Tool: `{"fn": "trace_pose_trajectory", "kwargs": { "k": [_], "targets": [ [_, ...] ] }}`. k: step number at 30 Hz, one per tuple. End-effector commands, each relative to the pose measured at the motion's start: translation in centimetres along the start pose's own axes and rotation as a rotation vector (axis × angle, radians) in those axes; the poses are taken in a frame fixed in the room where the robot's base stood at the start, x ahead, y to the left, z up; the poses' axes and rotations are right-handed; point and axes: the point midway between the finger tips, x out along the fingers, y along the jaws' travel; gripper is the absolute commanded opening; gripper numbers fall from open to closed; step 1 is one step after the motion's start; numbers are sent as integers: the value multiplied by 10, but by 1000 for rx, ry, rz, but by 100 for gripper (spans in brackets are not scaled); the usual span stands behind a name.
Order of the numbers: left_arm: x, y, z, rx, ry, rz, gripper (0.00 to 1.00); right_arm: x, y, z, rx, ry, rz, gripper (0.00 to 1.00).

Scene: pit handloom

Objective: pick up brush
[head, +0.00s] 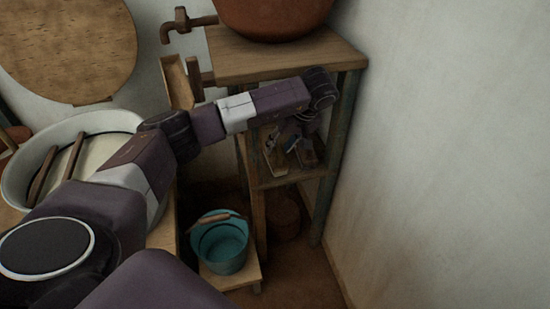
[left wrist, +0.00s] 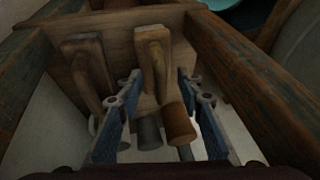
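My left arm reaches across the head view to the wooden stand, and my left gripper (head: 294,137) points down at its lower shelf. In the left wrist view the gripper (left wrist: 159,84) is open, with its blue fingers well apart. A pale wooden handled piece (left wrist: 154,58) lies between the fingertips, with a gap on each side. A second, darker wooden piece (left wrist: 86,62) lies to the left, outside the fingers. I cannot tell for sure which one is the brush. In the head view the gripper partly hides the shelf's contents. My right gripper is not in view.
The wooden stand (head: 285,58) has legs and rails close around my gripper and carries a clay pot (head: 275,14). A teal bucket (head: 223,247) stands low to the left. A white basin (head: 45,138) is at the left. The wall (head: 440,150) is close on the right.

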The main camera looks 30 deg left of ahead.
Motion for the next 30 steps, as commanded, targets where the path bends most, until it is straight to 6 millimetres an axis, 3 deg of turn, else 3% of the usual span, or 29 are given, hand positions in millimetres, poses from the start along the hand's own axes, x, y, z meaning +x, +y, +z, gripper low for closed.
{"fn": "trace_pose_trajectory", "kwargs": {
  "k": [3, 11, 21, 30],
  "targets": [
    [14, 0, 0, -1, 0, -1, 34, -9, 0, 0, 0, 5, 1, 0],
    [16, 0, 0, 0, 1, 1, 34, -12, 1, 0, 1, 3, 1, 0],
    [16, 0, 0, 0, 1, 0, 0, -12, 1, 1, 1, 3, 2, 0],
    [16, 0, -1, -1, 1, 1, 0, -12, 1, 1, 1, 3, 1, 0]
  ]
}}
